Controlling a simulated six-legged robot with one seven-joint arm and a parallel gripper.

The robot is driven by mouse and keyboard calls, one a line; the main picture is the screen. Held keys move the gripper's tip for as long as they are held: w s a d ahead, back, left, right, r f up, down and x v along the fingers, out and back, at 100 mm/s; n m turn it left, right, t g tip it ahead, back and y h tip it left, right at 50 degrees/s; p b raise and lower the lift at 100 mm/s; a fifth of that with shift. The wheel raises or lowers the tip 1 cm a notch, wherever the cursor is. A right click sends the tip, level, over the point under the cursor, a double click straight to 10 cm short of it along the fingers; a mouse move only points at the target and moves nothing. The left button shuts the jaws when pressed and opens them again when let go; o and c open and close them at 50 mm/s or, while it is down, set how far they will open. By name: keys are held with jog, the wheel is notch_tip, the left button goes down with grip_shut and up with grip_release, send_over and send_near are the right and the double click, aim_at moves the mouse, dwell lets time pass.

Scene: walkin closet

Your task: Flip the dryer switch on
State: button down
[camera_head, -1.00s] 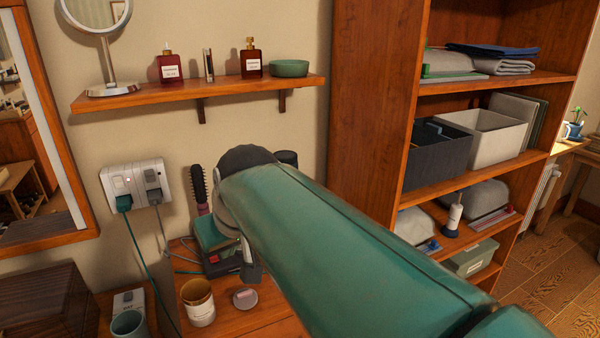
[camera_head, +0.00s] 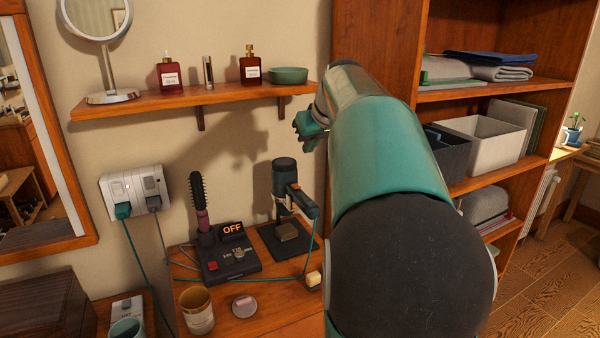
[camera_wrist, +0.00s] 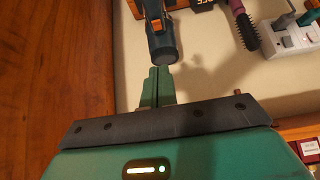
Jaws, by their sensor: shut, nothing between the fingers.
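A dark teal and black hair dryer (camera_head: 285,178) rests on a black stand (camera_head: 286,238) on the wooden table, its handle (camera_head: 304,203) angled down to the right. Small pale and orange details show on the handle, but I cannot make out a switch or its position. My gripper (camera_head: 308,128) is shut and empty, above and right of the dryer, near the wall shelf's right end. In the wrist view, my closed fingers (camera_wrist: 157,80) point toward the round end of the dryer (camera_wrist: 163,45), apparently apart from it. That view looks upside down.
A pink-handled brush (camera_head: 199,205) stands on a black base beside an orange "OFF" display (camera_head: 232,230). A wall outlet (camera_head: 136,187) holds teal and grey plugs. A candle (camera_head: 198,312) stands in front. The wall shelf (camera_head: 200,100) and tall bookcase (camera_head: 372,45) border my gripper.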

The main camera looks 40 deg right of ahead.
send_over(297, 187)
jog(key=f, duration=0.8)
jog(key=shift+s, duration=0.4)
jog(key=shift+s+a+f, duration=0.1)
jog(key=shift+s+f, duration=0.05)
jog(key=shift+f, duration=0.5)
jog(key=shift+s+f, duration=0.1)
jog(key=shift+f, duration=1.1)
jog(key=shift+s, duration=0.1)
jog(key=shift+s+f, duration=0.1)
jog(key=shift+f, duration=0.4)
jog(key=shift+r, duration=0.85)
